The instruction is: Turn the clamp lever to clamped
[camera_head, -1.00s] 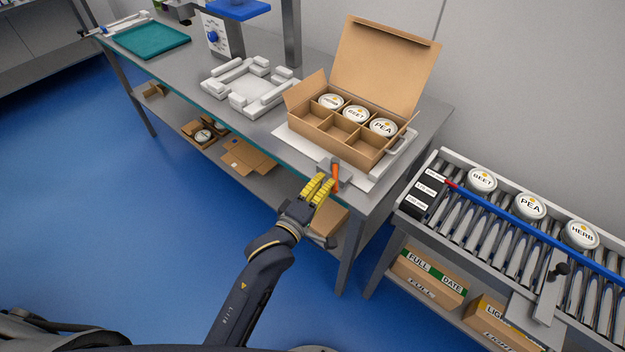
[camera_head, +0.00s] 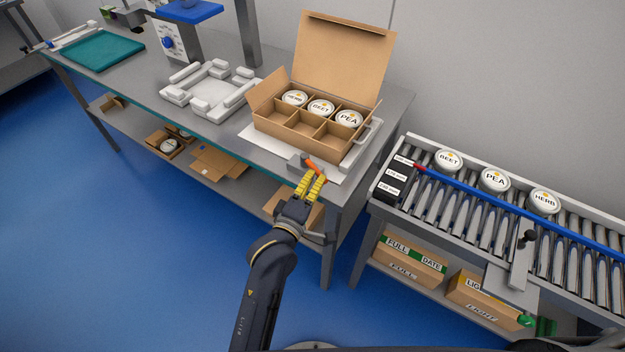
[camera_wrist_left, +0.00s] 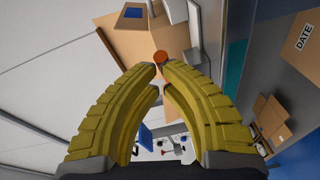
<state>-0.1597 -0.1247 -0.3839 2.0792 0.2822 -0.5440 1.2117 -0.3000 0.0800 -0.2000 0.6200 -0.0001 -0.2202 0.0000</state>
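The orange clamp lever (camera_head: 314,165) sits on a grey clamp block (camera_head: 296,163) at the front edge of the workbench. It slants down to the right, its free end by my fingertips. My left gripper (camera_head: 312,178) reaches it from the front, yellow fingers drawn together. In the left wrist view the fingertips (camera_wrist_left: 159,68) nearly meet, and the round orange end of the lever (camera_wrist_left: 160,57) shows just beyond them, touching or very close. I see no clear grip around it. My right gripper is out of view.
A cardboard box (camera_head: 262,130) with several labelled tubs stands behind the clamp on the bench. A white fixture (camera_head: 177,94) lies left of it. A roller conveyor (camera_head: 455,200) with tubs stands at the right. The floor in front is clear.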

